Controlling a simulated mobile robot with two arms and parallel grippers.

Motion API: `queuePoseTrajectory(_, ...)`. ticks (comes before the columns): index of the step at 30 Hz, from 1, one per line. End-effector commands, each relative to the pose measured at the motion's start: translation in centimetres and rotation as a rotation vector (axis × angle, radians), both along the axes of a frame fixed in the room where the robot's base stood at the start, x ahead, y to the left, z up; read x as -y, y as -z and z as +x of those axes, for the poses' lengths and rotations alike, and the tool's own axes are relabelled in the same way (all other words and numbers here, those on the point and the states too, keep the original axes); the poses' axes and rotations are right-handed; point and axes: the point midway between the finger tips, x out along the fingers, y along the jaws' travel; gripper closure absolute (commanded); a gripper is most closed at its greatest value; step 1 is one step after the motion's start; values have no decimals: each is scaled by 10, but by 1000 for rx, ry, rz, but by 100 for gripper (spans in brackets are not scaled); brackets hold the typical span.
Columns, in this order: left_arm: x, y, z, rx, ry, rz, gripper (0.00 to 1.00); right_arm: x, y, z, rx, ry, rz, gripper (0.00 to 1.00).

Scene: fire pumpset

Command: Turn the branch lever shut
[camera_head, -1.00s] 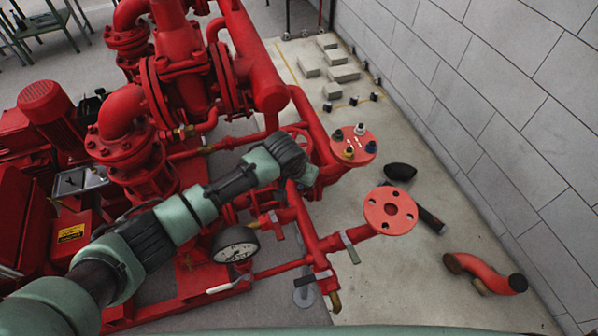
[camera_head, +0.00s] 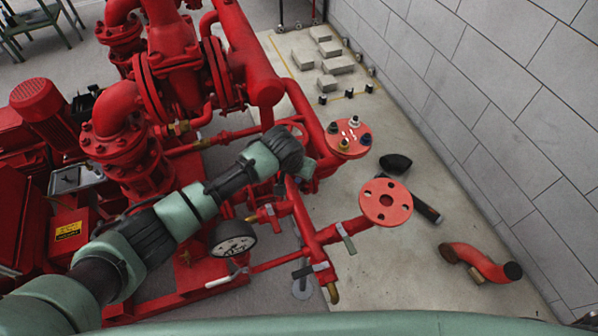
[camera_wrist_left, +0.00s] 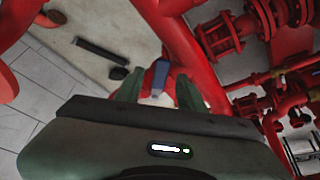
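My left gripper (camera_wrist_left: 159,92) shows two green fingers in the wrist view, spread apart. A blue-grey lever (camera_wrist_left: 160,75) lies between them, with gaps on both sides. In the head view my left arm reaches over the red pipework, and its wrist end (camera_head: 283,150) hides most of the gripper and the lever. Other handles show there: a grey lever (camera_head: 348,243) on the pipe to the round flange, a grey lever (camera_head: 309,270) lower down, and a white lever (camera_head: 228,277). I cannot tell which is the branch lever. My right gripper is out of view.
Red pump pipes (camera_head: 180,60) surround the wrist on the left. A pressure gauge (camera_head: 232,238) is below the arm. Two flanges (camera_head: 386,202) (camera_head: 347,139) stand to the right. A loose red elbow pipe (camera_head: 480,263) lies on the open floor near the block wall (camera_head: 500,110).

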Motion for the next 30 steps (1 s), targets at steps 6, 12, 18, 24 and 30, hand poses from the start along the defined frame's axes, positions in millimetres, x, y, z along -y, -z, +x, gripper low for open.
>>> queuePoseTrajectory(6, -3, -16, -6, 2, 1, -3, 61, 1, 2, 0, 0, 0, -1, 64)
queuePoseTrajectory(12, -8, -46, -17, 3, 0, -3, 61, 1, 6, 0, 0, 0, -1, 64)
queuePoseTrajectory(18, -12, -67, -25, 1, 0, -2, 61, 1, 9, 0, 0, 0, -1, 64)
queuePoseTrajectory(24, -13, -72, -27, 0, -1, 0, 61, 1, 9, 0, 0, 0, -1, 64)
queuePoseTrajectory(30, -13, -72, -27, 0, -1, 0, 61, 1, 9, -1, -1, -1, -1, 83)
